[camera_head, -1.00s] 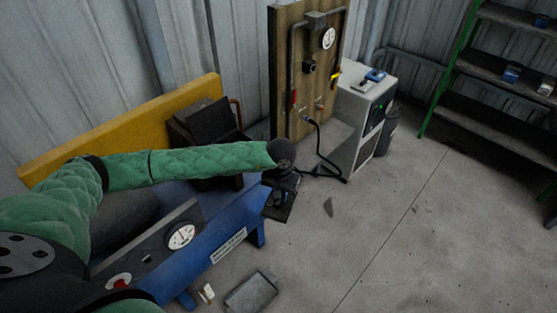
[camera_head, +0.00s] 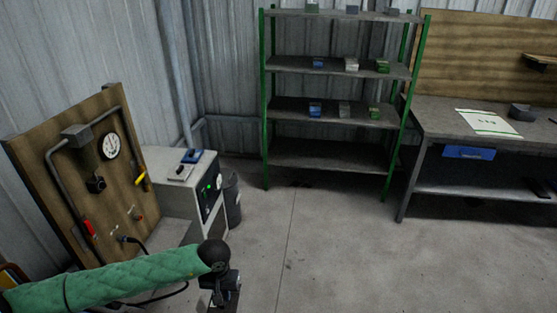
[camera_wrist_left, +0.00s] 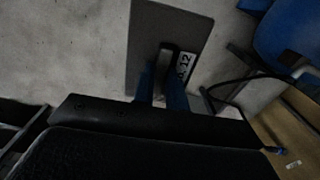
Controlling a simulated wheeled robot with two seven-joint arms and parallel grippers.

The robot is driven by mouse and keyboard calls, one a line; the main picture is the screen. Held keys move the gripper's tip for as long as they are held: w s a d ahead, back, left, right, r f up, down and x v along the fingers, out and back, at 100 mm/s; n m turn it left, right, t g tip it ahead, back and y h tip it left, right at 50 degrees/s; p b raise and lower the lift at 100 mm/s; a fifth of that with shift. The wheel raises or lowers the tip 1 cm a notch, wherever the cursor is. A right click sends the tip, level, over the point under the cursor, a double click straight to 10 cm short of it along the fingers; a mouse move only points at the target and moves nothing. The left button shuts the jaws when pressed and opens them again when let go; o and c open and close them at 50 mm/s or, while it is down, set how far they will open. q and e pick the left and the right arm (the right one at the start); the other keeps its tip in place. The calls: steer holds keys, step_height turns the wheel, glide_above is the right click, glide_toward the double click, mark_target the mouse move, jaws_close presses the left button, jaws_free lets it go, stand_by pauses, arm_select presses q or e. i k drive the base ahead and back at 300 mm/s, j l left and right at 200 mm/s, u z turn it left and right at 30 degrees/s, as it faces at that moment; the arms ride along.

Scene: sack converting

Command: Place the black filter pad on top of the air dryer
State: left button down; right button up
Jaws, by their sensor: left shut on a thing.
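The air dryer looks to be the pale cabinet (camera_head: 180,210) with a dark front panel and a green light, left of the middle in the head view. Small blue and grey items lie on its top. My left gripper (camera_head: 222,284) is low in front of it, apart from it. In the left wrist view the gripper (camera_wrist_left: 165,85) is shut on a flat dark pad (camera_wrist_left: 150,45) with a white label reading what looks like "A 12". In the head view only a small dark part of the pad shows. My right gripper is not in view.
A wooden gauge board (camera_head: 75,190) with pipes and a hose stands left of the cabinet. A grey bin (camera_head: 232,200) stands at its right. Green-framed shelving (camera_head: 330,152) and a workbench (camera_head: 470,125) are behind. The concrete floor (camera_head: 320,255) is clear.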

mark_target(157, 162)
steer(key=i+l+z, duration=0.1)
steer(key=i+z, duration=0.25)
steer(key=i, duration=1.25)
steer(key=i+l+u, duration=0.1)
steer(key=i+u, duration=0.35)
steer(key=i+l+u, duration=0.4)
steer(key=i, duration=0.15)
steer(key=i+l+u, duration=0.3)
steer(key=i+u, duration=0.15)
steer(key=i+l+u, duration=0.4)
steer(key=l, duration=0.2)
steer(key=i+l+u, duration=0.2)
steer(key=l+u, duration=0.25)
steer(key=l, duration=0.15)
